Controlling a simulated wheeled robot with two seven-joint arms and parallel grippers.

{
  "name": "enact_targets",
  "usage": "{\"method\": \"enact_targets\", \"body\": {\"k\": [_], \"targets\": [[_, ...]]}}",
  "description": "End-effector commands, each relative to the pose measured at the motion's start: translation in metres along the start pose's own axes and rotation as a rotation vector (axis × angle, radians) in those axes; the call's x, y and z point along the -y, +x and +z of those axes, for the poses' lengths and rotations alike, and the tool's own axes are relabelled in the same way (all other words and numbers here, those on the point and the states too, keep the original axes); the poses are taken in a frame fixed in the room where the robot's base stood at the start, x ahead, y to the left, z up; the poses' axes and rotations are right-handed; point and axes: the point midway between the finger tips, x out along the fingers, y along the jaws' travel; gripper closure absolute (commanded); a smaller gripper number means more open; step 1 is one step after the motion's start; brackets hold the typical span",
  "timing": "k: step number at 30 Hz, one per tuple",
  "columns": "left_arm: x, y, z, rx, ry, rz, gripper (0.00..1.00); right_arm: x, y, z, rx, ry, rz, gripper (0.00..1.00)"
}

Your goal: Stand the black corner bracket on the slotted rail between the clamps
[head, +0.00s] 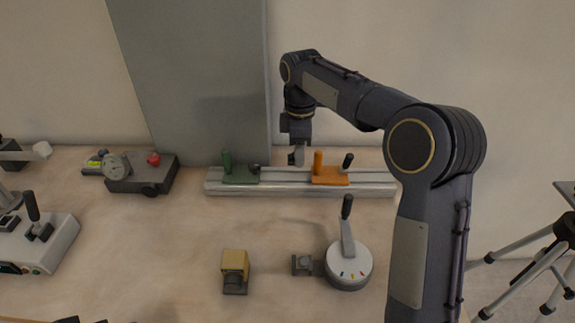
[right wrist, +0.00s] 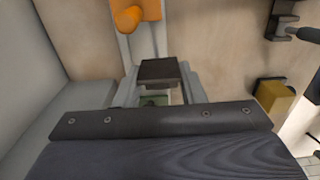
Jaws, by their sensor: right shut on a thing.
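The slotted rail (head: 285,188) is pale metal and lies across the back of the table. A green clamp (head: 240,175) sits on its left part and an orange clamp (head: 330,176) on its right part. My right gripper (head: 297,158) points down over the rail between the two clamps. It is shut on the black corner bracket (right wrist: 158,72), whose dark face shows between the fingers in the right wrist view. The bracket's lower side is hidden, so I cannot tell whether it touches the rail. The orange clamp (right wrist: 138,12) also shows there. My left gripper is not clearly in view.
A grey panel (head: 195,80) stands behind the rail. A dark block with a gauge (head: 140,175) is to the left. A yellow-topped block (head: 235,265) and a round lever dial (head: 348,268) stand in front. A lever box (head: 40,245) is at far left. Left-middle table is clear.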

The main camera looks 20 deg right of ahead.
Motion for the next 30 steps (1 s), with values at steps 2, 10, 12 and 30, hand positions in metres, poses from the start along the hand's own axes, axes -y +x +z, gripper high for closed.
{"method": "enact_targets", "body": {"k": [2,10,12,30], "targets": [[0.001,0.001,0.001,0.0,0.0,0.0,0.64,-0.009,0.018,-0.008,0.003,0.001,-0.004,0.88],[0.0,0.001,0.001,0.0,0.0,0.0,0.64,-0.024,0.041,-0.021,0.001,0.002,-0.001,0.88],[0.0,0.001,0.001,0.0,0.0,0.0,0.64,-0.026,0.045,-0.023,0.002,0.002,-0.002,0.88],[0.002,0.005,0.002,0.0,0.0,0.0,0.64,-0.029,0.083,-0.027,0.001,0.002,-0.001,0.88]]}}
